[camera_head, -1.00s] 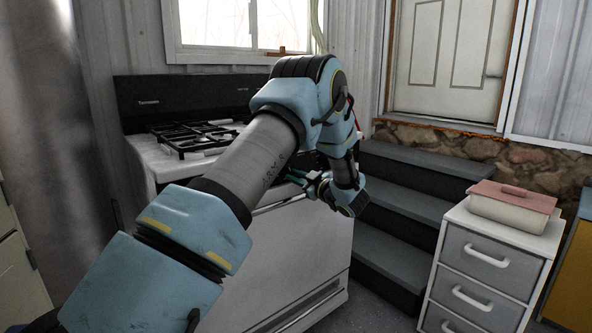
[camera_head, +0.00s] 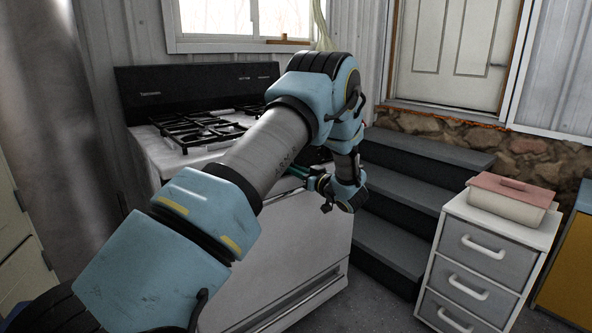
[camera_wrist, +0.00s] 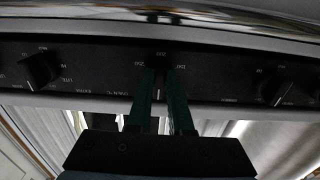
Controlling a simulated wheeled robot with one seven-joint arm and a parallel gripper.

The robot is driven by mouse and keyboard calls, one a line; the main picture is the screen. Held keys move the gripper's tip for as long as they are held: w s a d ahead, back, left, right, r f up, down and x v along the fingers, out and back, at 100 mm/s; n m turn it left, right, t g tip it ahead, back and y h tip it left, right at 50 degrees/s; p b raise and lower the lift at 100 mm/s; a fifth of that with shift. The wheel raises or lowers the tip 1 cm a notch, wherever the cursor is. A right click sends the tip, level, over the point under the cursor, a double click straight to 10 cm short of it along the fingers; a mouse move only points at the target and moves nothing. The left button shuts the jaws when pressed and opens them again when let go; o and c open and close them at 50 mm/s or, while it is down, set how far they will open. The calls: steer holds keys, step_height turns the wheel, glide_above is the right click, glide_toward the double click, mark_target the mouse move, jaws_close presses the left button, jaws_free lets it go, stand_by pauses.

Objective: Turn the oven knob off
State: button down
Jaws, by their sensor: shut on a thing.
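The oven knob (camera_wrist: 159,84) is a dark knob in the middle of the black control panel in the wrist view, with a pale pointer line and small printed marks around it. My gripper (camera_wrist: 160,76) is shut on it, with one teal finger on each side. The fingers hide much of the knob. In the head view my gripper (camera_head: 299,172) is at the front upper edge of the white stove (camera_head: 275,240); my arm hides the knob and most of the panel there.
A left knob (camera_wrist: 39,71) and a right knob (camera_wrist: 276,87) sit on the same panel, apart from my fingers. Dark steps (camera_head: 405,195) rise just right of the stove. A drawer cabinet (camera_head: 486,255) with a pink-lidded box (camera_head: 512,197) stands further right.

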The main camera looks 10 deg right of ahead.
steer(key=shift+f, duration=0.1)
steer(key=c, duration=0.8)
jaws_free()
steer(key=shift+s, duration=0.1)
steer(key=b+v, duration=0.1)
steer(key=v, duration=0.9)
steer(key=shift+s+d, duration=0.2)
steer(key=shift+s, duration=0.1)
